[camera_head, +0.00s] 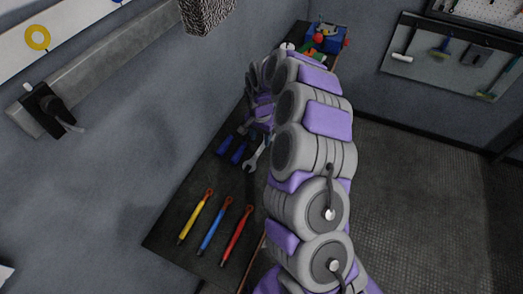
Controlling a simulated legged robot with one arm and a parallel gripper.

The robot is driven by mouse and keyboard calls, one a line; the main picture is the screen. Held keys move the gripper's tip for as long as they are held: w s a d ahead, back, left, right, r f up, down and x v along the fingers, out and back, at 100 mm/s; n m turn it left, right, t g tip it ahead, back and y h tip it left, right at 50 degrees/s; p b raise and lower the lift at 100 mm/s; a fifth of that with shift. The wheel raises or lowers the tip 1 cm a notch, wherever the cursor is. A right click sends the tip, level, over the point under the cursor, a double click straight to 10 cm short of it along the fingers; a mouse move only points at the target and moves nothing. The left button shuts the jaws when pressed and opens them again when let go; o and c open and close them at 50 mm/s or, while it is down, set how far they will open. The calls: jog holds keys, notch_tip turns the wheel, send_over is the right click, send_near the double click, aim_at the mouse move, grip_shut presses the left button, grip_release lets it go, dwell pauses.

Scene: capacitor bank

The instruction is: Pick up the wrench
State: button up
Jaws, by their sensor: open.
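A grey metal wrench (257,153) lies on the dark workbench top (165,235), left of my arm. Its lower open end shows; its upper part is hidden behind my arm. My gripper (254,125) is at the far end of the arm, above the bench close to the wrench's upper part. It is open, but small and partly covered by arm links. I cannot tell whether the wrench lies between its fingers or how far above it they are.
Yellow (194,218), blue (213,227) and red (236,235) tools lie nearer. A blue box (326,38) with coloured items stands at the bench's far end. A wall borders the bench's left; open floor (420,200) lies right.

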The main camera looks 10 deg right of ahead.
aim_at(260, 149)
jog(key=shift+f, duration=0.45)
jog(key=f, duration=0.4)
jog(key=shift+a+b, duration=0.35)
jog(key=shift+b, duration=0.05)
jog(key=shift+d, duration=0.35)
jog(key=shift+c, duration=0.4)
jog(key=shift+d, duration=0.15)
jog(key=c, duration=0.3)
jog(key=shift+a, duration=0.35)
grip_shut()
